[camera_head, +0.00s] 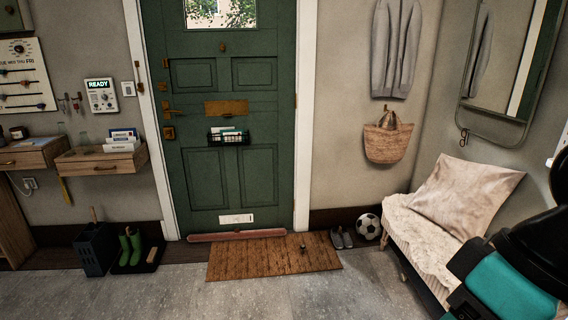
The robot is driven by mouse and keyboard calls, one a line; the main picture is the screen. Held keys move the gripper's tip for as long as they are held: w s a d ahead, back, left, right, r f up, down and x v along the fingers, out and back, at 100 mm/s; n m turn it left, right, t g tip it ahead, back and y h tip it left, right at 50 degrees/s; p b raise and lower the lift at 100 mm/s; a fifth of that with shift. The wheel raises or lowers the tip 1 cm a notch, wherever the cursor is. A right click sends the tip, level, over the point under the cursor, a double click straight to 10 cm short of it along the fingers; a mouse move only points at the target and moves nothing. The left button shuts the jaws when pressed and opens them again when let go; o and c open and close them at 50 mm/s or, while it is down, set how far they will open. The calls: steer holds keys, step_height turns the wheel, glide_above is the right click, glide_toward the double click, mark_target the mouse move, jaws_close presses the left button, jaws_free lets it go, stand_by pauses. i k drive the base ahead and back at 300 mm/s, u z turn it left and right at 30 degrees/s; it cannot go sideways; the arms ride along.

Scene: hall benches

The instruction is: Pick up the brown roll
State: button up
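A long reddish-brown roll (237,235) lies on the floor along the foot of the green door, just behind the doormat. It looks like the brown roll of the task. My arm shows in black and teal at the lower right, in front of the bench. The fingers of my gripper do not show, so I see neither its opening nor anything in it.
A brown doormat (250,262) lies before the green door (222,130), with a small dark item (303,246) on it. Shoes (341,238) and a football (367,226) stand right. Green boots (130,246) and a dark bin (95,250) stand left. The front floor is clear.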

mark_target(237, 234)
steer(key=u, duration=0.25)
steer(key=i, duration=2.05)
steer(key=u, duration=0.55)
steer(key=i, duration=2.1)
steer(key=u, duration=0.2)
